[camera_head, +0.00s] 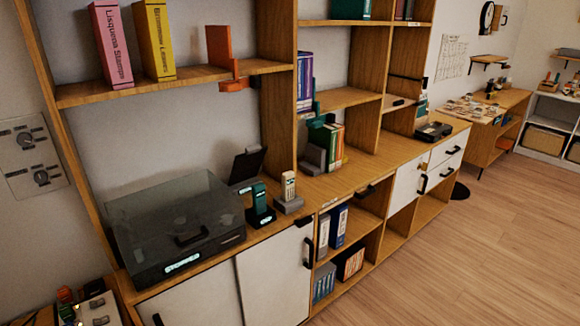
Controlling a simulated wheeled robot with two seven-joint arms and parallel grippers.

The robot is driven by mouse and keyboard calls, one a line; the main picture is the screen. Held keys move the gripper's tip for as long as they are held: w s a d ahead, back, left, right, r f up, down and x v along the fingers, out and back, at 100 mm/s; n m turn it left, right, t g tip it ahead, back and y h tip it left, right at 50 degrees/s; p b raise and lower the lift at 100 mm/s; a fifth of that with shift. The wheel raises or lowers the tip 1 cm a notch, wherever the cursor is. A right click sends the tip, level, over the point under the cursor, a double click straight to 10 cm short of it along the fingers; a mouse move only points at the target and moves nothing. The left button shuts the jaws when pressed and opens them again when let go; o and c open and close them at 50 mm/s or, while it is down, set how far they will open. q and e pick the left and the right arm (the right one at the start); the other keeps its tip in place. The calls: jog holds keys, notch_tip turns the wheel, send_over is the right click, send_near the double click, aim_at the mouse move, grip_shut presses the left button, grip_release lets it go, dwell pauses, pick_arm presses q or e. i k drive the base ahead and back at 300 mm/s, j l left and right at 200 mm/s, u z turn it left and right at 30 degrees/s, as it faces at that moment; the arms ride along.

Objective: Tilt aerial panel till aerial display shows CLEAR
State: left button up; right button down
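A dark flat panel (248,164), which looks like the aerial panel, stands tilted on the wooden cabinet top, just right of a smoky-lidded box. In front of it is a small dark device (260,206) with a teal-lit face, possibly the aerial display; its text is too small to read. Neither of my grippers is in view.
A handset in a grey cradle (289,194) stands right of the teal-lit device. An orange bookend (220,50) and upright books (112,45) are on the shelf above. Cabinet doors with black handles are below. The wooden floor (450,260) at right is clear.

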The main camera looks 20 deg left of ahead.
aim_at(246, 166)
jog(key=i+j+u, duration=0.1)
jog(key=u, duration=0.3)
jog(key=i+u, duration=0.2)
jog(key=u, duration=0.15)
jog(key=i+u, duration=0.15)
jog(key=u, duration=0.25)
